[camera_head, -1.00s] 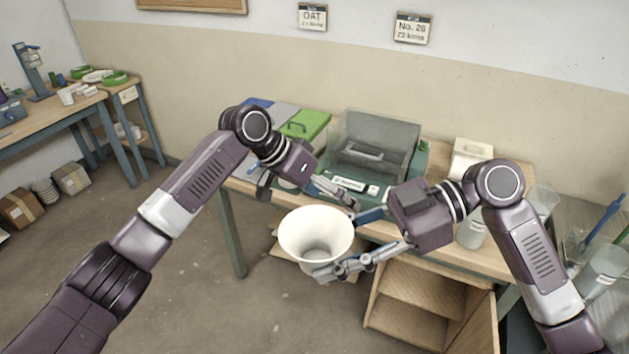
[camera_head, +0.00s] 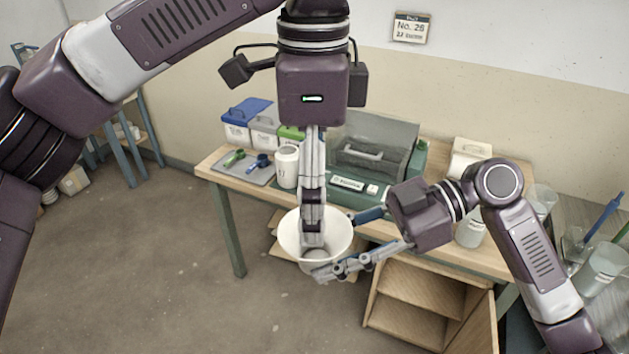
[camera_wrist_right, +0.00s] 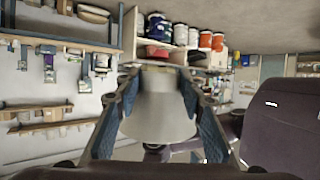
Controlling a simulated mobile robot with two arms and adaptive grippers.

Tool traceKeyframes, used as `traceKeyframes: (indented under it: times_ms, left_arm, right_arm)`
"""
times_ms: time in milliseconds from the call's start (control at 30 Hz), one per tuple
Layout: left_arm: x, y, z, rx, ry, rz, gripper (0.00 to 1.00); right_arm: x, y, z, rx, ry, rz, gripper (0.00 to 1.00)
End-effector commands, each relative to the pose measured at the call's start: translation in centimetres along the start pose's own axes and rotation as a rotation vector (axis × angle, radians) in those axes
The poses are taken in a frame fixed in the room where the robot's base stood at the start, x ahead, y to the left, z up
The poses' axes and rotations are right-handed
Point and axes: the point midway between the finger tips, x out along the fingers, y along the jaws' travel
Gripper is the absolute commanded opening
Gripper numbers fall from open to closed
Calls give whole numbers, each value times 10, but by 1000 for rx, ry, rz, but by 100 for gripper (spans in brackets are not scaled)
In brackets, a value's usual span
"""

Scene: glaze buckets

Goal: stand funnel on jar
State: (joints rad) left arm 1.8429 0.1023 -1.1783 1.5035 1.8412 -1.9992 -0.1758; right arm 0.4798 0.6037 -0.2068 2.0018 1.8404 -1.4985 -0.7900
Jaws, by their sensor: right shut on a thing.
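The white funnel (camera_head: 290,240) is off the table's front edge, wide mouth up. My right gripper (camera_head: 340,245) is shut on it from the right. In the right wrist view the funnel (camera_wrist_right: 160,118) sits between the two fingers. My left gripper (camera_head: 313,238) points down, its fingertips overlapping the funnel's mouth in the head view; I cannot tell whether they reach inside or whether its fingers are apart. A white jar (camera_head: 287,168) stands upright on the table left of the green machine. A pale jar (camera_head: 470,233) stands behind my right gripper. Which jar is meant is unclear.
The wooden table (camera_head: 222,172) bears a grey tray (camera_head: 236,172) with scoops, lidded bins (camera_head: 236,128) and a green machine (camera_head: 375,155) with a clear cover. A wooden shelf unit (camera_head: 415,300) is under the table. Clear vessels (camera_head: 603,268) stand at the right. Floor at left is free.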

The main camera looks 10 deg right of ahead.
Motion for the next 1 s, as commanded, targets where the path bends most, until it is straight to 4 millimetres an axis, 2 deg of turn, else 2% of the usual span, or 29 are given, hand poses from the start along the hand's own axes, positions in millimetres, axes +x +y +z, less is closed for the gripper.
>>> traceKeyframes:
  times_ms: [300,500,700,1000]
  left_arm:
    - [60,0,0,-2,1,3,90]
    - [91,0,0,-3,3,2,90]
    - [106,0,-1,-2,4,0,90]
    - [108,-1,-1,-3,5,0,90]
  right_arm:
    - [0,0,0,0,1,0,12]
    - [0,0,0,0,0,0,12]
    - [0,0,0,0,0,0,12]
    - [0,0,0,0,0,0,12]
